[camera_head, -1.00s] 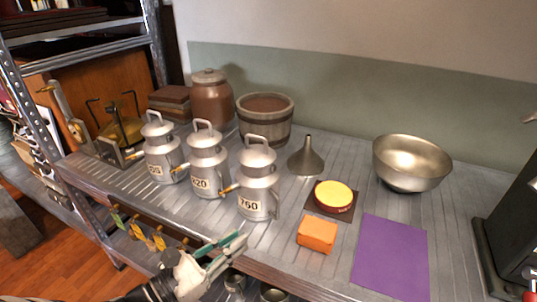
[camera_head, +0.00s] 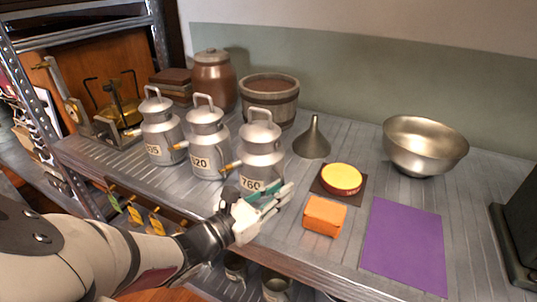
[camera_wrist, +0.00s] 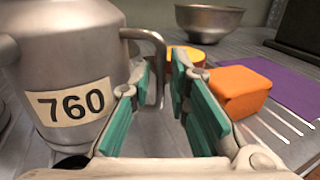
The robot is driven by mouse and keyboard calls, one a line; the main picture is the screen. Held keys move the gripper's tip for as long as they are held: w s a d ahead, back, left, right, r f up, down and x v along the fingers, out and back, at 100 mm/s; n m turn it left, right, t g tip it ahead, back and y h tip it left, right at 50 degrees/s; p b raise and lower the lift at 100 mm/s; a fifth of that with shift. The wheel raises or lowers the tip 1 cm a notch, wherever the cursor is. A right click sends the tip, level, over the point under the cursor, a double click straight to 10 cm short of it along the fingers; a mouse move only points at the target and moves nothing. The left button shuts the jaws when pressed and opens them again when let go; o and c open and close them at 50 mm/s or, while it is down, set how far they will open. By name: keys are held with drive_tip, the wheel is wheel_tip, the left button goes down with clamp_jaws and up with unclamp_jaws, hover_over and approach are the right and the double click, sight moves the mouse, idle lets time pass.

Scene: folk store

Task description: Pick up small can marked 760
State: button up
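The small silver can marked 760 (camera_head: 262,152) stands upright at the right end of a row of three similar cans, near the shelf's front edge. In the wrist view the can (camera_wrist: 75,50) fills the left side, with its number label facing me and a side handle (camera_wrist: 155,48) on its right. My gripper (camera_head: 277,194) is in front of the can's lower right side in the head view. Its teal-padded fingers are apart, with a gap between them (camera_wrist: 163,75). The side handle shows at the far end of this gap; I cannot tell whether it touches a finger.
Can 820 (camera_head: 207,140) and another can (camera_head: 160,132) stand left. An orange block (camera_head: 324,216), yellow round tin (camera_head: 341,178), funnel (camera_head: 312,138), metal bowl (camera_head: 424,145) and purple sheet (camera_head: 404,246) lie right. A wooden bucket (camera_head: 268,104) stands behind.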

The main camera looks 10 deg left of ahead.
drive_tip(key=shift+w+d, duration=0.45)
drive_tip(key=shift+w, duration=0.1)
drive_tip(key=shift+c, duration=0.2)
clamp_jaws()
drive_tip(key=shift+r, duration=0.2)
